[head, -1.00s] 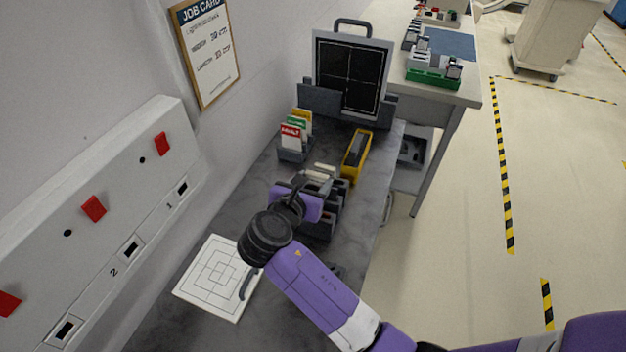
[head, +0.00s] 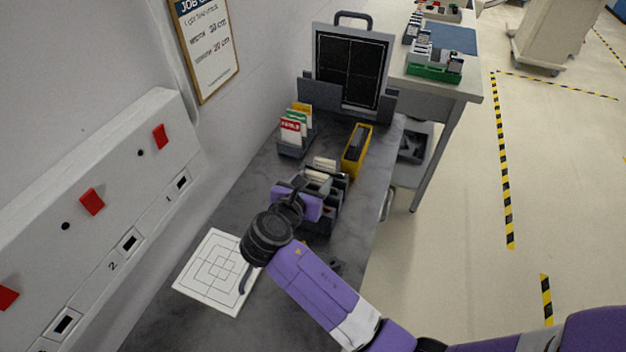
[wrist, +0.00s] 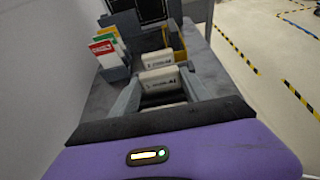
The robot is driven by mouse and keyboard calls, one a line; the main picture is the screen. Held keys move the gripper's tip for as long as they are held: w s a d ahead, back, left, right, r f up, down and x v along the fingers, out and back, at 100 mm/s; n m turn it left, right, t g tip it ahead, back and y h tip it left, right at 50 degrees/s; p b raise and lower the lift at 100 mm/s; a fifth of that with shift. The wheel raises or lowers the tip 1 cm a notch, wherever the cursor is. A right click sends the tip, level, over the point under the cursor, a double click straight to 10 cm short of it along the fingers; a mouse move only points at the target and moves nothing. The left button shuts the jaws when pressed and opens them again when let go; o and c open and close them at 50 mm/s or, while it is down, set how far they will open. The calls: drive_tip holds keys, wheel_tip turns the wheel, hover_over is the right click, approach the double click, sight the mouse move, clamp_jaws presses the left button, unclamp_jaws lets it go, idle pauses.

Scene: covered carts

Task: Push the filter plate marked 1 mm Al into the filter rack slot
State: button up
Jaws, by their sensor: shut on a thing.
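My gripper (head: 308,190) is over the dark filter rack (head: 325,222) on the grey bench, partly hiding it. In the wrist view its two grey fingers (wrist: 165,92) are on either side of a pale filter plate (wrist: 160,78), and they are shut on it. Its label ends in "Al"; the number is too blurred to read. Another pale plate (wrist: 158,59) stands just beyond it, apart from the fingers. The held plate's lower edge and the slot under it are hidden, so I cannot tell how deep it sits.
A yellow holder (head: 357,150) stands beyond the rack. A grey holder with colored cards (head: 292,131) is at the back left, before a framed black panel (head: 348,70). A white target sheet (head: 216,272) lies left of the arm. The wall panel (head: 95,215) borders the left.

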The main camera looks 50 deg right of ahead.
drive_tip(key=shift+f, duration=0.25)
drive_tip(key=shift+r, duration=0.15)
drive_tip(key=shift+r+p, duration=0.95)
drive_tip(key=shift+r, duration=3.15)
drive_tip(key=shift+f+b, duration=0.75)
drive_tip(key=shift+f, duration=3.5)
